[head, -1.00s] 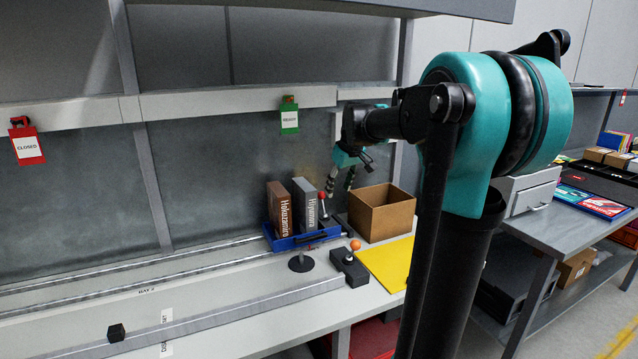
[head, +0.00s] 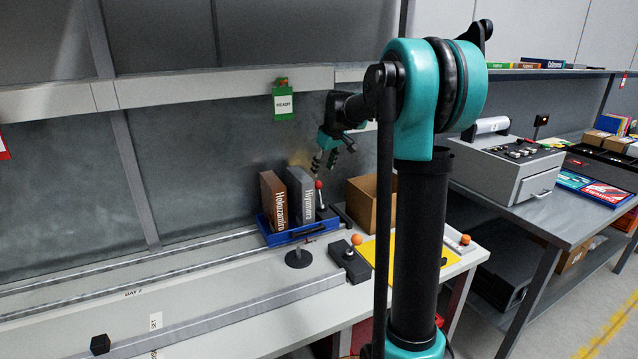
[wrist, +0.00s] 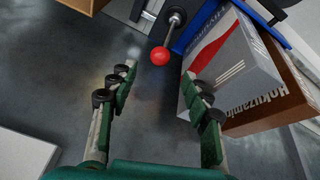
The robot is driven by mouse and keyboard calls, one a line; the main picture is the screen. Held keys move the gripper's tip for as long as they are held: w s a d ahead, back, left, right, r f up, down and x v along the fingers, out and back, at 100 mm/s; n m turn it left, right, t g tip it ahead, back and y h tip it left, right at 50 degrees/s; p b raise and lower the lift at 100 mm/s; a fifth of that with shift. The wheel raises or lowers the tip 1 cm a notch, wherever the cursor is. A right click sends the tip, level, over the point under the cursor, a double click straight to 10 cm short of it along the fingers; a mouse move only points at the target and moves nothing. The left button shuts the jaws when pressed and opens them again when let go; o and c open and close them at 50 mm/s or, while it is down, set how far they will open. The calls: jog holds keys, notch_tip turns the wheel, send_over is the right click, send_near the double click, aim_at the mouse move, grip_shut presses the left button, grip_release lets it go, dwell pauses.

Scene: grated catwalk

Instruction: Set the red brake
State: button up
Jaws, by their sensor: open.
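My gripper (head: 324,161) is above the knob in the head view, fingers apart and empty. In the wrist view my gripper (wrist: 160,80) is open, with the grey book close to its right finger. The knob looks apart from both fingers. The lever's base is partly hidden in the head view.
A blue tray (head: 300,236) holds a brown book (head: 272,200) and a grey book (head: 300,195). A lever with an orange knob (head: 356,239) stands in front, beside a black round stand (head: 298,258). A cardboard box (head: 362,203) stands right of the lever.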

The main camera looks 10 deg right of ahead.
aim_at(319, 182)
jog(key=x, duration=0.8)
jog(key=shift+s, duration=0.1)
grip_shut()
